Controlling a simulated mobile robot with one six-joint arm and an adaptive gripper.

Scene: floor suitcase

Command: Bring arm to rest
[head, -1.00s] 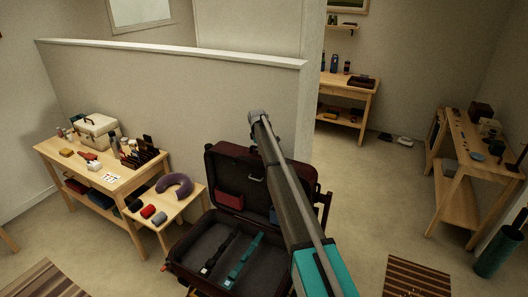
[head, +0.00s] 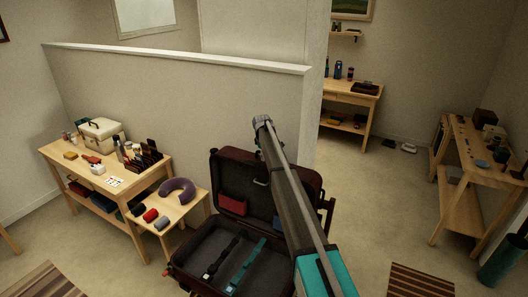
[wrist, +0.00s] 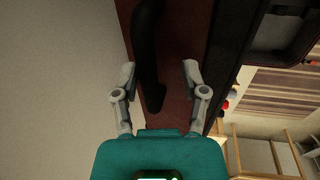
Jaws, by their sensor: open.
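My gripper (wrist: 159,78) is in the wrist view with its two fingers spread apart and nothing between them. Beyond the fingers, the wrist view shows a dark red surface with a long black shape on it, and I cannot tell for certain what these are. In the head view my arm reaches up and away in front of the open suitcase (head: 190,285). The gripper's fingers are hidden there. The suitcase stands with its lid up; two straps, one black (head: 222,258) and one teal (head: 246,266), lie in its base. A red pouch (head: 233,203) sits in the lid.
A low wall (head: 180,95) stands behind the suitcase. A wooden table (head: 128,187) with a cream case (head: 101,133) is at left, beside a small bench with a purple neck pillow (head: 177,190). Another table (head: 468,165) is at right. Floor (head: 375,215) is clear between.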

